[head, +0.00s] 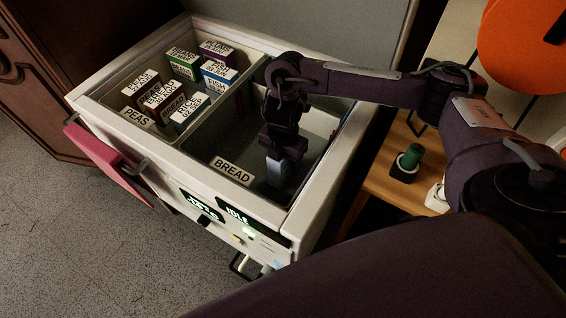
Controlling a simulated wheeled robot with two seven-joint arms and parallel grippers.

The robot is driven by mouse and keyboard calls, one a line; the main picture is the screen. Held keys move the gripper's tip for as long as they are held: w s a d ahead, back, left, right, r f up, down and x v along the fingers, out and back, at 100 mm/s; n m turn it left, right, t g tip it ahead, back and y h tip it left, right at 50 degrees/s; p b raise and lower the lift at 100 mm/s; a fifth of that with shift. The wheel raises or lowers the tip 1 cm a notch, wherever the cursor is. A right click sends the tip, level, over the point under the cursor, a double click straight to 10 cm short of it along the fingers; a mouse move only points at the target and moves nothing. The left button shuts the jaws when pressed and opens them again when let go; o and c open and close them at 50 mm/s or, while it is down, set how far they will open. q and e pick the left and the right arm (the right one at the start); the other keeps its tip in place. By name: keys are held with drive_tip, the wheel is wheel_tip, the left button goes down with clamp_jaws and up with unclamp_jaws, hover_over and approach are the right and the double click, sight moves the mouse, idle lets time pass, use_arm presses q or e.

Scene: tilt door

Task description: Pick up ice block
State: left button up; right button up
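A pale blue-grey block (279,174), which looks like the ice block, is in the right compartment of the open white chest (317,208). My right arm comes in from the right. My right gripper (283,153) points down into this compartment, directly at the top of the block. Its fingers are dark and small here, so I cannot tell if they are closed on the block or only around it. I also cannot tell if the block touches the compartment floor. My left gripper is not in view.
The left compartment holds several labelled food boxes (158,95). The chest's rim surrounds my gripper. A wooden shelf (385,185) with a green-topped item (410,157) stands right.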

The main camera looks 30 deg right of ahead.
drive_tip(key=shift+r, duration=0.1)
drive_tip(key=c, duration=1.3)
drive_tip(key=shift+w+r, duration=0.1)
drive_tip(key=shift+r, duration=0.05)
